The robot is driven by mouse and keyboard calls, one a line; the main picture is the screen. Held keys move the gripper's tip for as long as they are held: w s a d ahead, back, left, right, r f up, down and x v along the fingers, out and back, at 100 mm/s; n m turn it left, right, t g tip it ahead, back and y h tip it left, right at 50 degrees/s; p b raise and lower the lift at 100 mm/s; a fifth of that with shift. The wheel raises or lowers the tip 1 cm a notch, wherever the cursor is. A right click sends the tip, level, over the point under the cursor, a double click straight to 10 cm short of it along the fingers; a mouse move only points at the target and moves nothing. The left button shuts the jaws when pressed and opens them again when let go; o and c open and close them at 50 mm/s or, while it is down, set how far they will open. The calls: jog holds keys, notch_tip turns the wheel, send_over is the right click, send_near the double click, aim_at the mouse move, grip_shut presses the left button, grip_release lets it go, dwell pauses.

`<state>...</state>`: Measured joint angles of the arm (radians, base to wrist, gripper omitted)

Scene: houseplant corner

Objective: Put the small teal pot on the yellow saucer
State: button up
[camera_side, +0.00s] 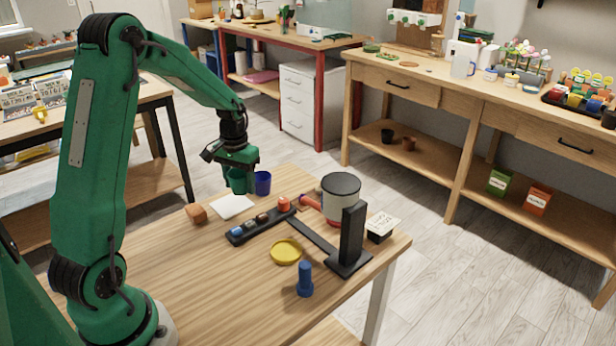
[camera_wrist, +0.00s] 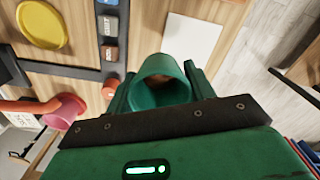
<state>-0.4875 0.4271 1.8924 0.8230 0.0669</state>
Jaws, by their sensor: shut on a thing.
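The small teal pot (camera_side: 237,181) is held by my gripper (camera_side: 238,170) near the far edge of the table. In the wrist view the teal pot (camera_wrist: 160,68) sits between the two fingers of my gripper (camera_wrist: 158,82), its open mouth showing. I cannot tell whether its base touches the table. The yellow saucer (camera_side: 286,253) lies empty on the table, nearer the side camera and apart from the pot. It also shows at the upper left of the wrist view (camera_wrist: 42,24).
A blue cup (camera_side: 263,183) stands close beside the teal pot. A white sheet (camera_side: 232,206), a black tray with small items (camera_side: 238,239), a large grey can (camera_side: 339,203), a black stand (camera_side: 353,238) and a blue peg-like thing (camera_side: 305,281) occupy the table. The left front is clear.

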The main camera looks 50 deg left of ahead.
send_over(235, 203)
notch_tip(235, 203, down, 3)
jog(key=shift+r, duration=0.2)
jog(key=shift+f, duration=1.8)
jog(key=shift+f, duration=0.2)
jog(key=o, duration=1)
jog(key=shift+c, duration=0.2)
jog(key=shift+r, duration=0.15)
notch_tip(235, 203, up, 8)
jog(key=shift+f, duration=0.2)
jog(key=shift+d, duration=0.15)
